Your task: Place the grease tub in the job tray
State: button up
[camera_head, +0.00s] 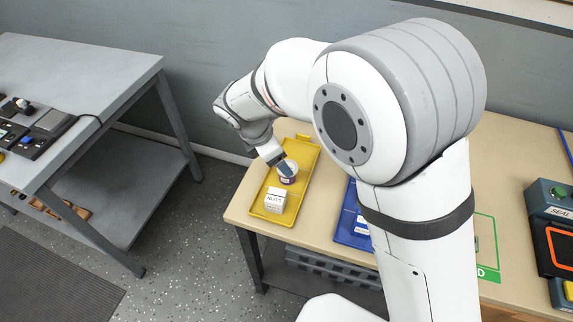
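A small white tub with a dark band (288,180), which looks like the grease tub, is at the yellow tray (262,187), towards its right side. My gripper (284,168) reaches down at the tub, with a dark finger overlapping its top. I cannot tell whether the fingers are closed on the tub, or whether the tub rests on the tray floor. A white box marked "NUTS" (275,200) stands in the same tray, nearer the front. No label in view says which tray is the job tray.
A blue tray (345,232) lies to the right, partly hidden behind my arm. A green-outlined area (488,273) and a device marked "SEAL" (553,208) are further right on the tan bench (240,212). A grey table (80,70) stands left, across a floor gap.

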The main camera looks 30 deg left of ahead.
jog(key=shift+v, duration=2.35)
jog(key=w+d+r+m+g, duration=0.15)
jog(key=d+m, duration=0.25)
jog(key=d, duration=0.4)
jog(key=w+d+r+m, duration=0.3)
jog(key=d+m, duration=0.1)
jog(key=d, duration=0.3)
jog(key=w+d+r+m, duration=0.2)
jog(key=d+m, duration=0.2)
jog(key=d, duration=0.4)
jog(key=s+d+m, duration=0.3)
jog(key=d+m, duration=0.2)
jog(key=d, duration=0.2)
jog(key=s+d+m+y, duration=0.1)
jog(key=s+d+m, duration=0.3)
jog(key=d+m, duration=0.2)
jog(key=s+d+r+m+y, duration=0.1)
jog(key=s+d+m, duration=0.3)
jog(key=d+m, duration=0.2)
jog(key=shift+d, duration=1.15)
